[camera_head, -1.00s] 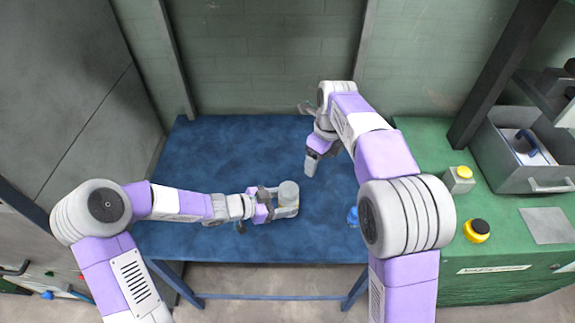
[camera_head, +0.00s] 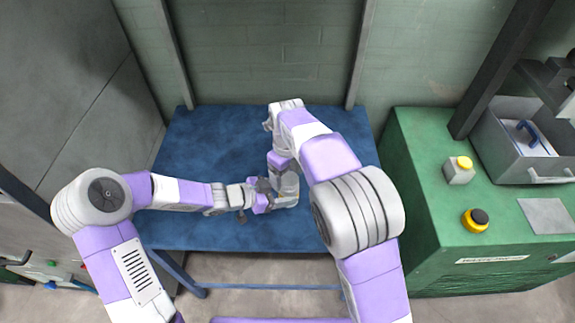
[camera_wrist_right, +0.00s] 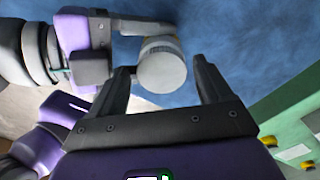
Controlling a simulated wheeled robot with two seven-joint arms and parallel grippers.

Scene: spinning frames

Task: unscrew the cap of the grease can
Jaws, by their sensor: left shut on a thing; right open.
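The grease can (camera_head: 289,199) is pale grey and stands over the front middle of the blue table. My left gripper (camera_head: 268,194) is shut on it from the left. In the right wrist view, the can's round pale cap (camera_wrist_right: 162,72) faces the camera, and my left gripper (camera_wrist_right: 105,38) reaches it from the upper left. My right gripper (camera_head: 285,172) is open above the can. In the right wrist view, its two fingers (camera_wrist_right: 163,80) lie on either side of the cap, with a visible gap on the right side. Whether either finger touches is unclear.
The blue table (camera_head: 210,140) is clear at the back and left. A green cabinet (camera_head: 425,200) stands at the right, with a yellow button box (camera_head: 459,170), a dark-and-yellow knob (camera_head: 475,220) and a grey bin (camera_head: 515,155) on top. My right arm hides the table's right front.

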